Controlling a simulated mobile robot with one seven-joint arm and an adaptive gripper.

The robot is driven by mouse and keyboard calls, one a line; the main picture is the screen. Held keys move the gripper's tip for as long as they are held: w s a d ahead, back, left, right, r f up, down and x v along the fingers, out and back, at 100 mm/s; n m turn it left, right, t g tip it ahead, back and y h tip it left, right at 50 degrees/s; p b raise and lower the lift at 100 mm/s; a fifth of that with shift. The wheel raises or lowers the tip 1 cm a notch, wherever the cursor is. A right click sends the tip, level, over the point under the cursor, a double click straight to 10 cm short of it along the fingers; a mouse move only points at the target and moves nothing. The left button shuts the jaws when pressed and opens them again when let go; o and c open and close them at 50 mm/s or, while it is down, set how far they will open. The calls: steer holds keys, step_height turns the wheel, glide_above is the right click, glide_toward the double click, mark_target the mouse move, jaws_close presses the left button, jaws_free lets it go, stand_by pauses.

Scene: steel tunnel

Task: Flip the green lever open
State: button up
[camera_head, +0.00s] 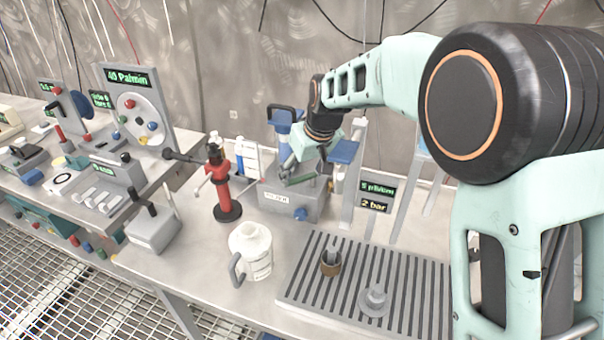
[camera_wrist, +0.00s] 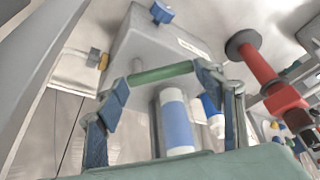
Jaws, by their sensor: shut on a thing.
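The green lever (camera_head: 302,182) is a short green bar at the grey box (camera_head: 280,203) on the bench. In the wrist view the green lever (camera_wrist: 160,73) spans between my two fingertips, and the grey box (camera_wrist: 172,45) lies behind it. My gripper (camera_wrist: 163,76) is shut on the lever, with one finger at each end of the bar. In the head view my gripper (camera_head: 298,172) is over the box and partly covers the lever. The blue knob (camera_head: 300,214) is on the front of the box.
A red stand (camera_head: 220,185) stands left of the box, and a white jug (camera_head: 251,250) is in front. A slotted grey tray (camera_head: 345,315) holds a brown cup (camera_head: 330,263). Upright posts and a "2 bar" display (camera_head: 374,204) stand close on the right.

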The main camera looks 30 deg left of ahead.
steer(key=shift+d+n, duration=0.15)
steer(key=shift+n, duration=0.35)
steer(key=shift+s, duration=0.1)
steer(key=o, duration=1.7)
